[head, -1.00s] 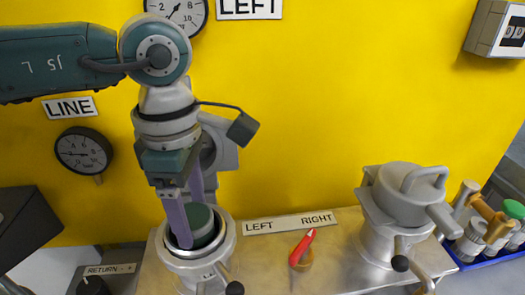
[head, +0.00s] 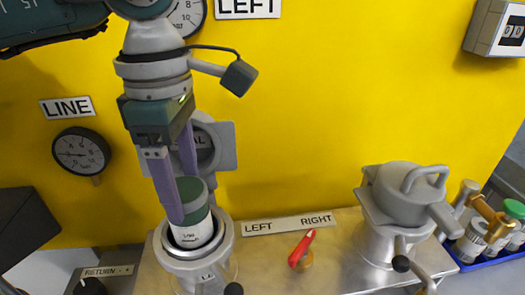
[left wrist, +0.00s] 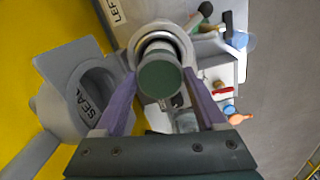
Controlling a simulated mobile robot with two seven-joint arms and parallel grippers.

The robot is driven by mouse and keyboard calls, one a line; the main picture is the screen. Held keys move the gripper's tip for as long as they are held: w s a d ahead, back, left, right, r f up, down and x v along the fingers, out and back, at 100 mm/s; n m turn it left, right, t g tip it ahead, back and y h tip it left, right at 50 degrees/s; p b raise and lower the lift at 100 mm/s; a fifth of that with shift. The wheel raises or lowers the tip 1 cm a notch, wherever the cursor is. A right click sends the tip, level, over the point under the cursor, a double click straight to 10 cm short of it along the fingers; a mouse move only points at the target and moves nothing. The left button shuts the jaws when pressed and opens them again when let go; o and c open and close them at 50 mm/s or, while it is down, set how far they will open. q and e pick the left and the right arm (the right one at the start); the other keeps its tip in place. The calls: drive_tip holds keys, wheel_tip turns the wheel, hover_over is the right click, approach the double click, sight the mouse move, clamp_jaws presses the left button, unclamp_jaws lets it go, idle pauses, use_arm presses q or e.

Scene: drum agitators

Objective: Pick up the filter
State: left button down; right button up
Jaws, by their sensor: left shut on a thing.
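The filter (head: 191,214) is a cylinder with a green top and a white labelled lower part. My left gripper (head: 190,200) is shut on it, with a purple finger on either side. The filter stands partly out of the open left housing (head: 227,244), upright, its lower end still inside the metal ring. In the left wrist view the filter's round green end (left wrist: 160,79) lies between the fingers, over the housing's ring (left wrist: 163,30). My right gripper is not in view.
The left housing's lid (head: 221,146) stands swung open behind it. The right housing (head: 402,205) has its lid closed. A red-handled valve (head: 302,247) sits between them. A blue tray (head: 495,256) with several filters or fittings is at the far right.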

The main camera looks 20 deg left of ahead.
use_arm(q)
wheel_tip(320, 180, up, 15)
drive_tip(key=b, duration=0.1)
idle(0.8)
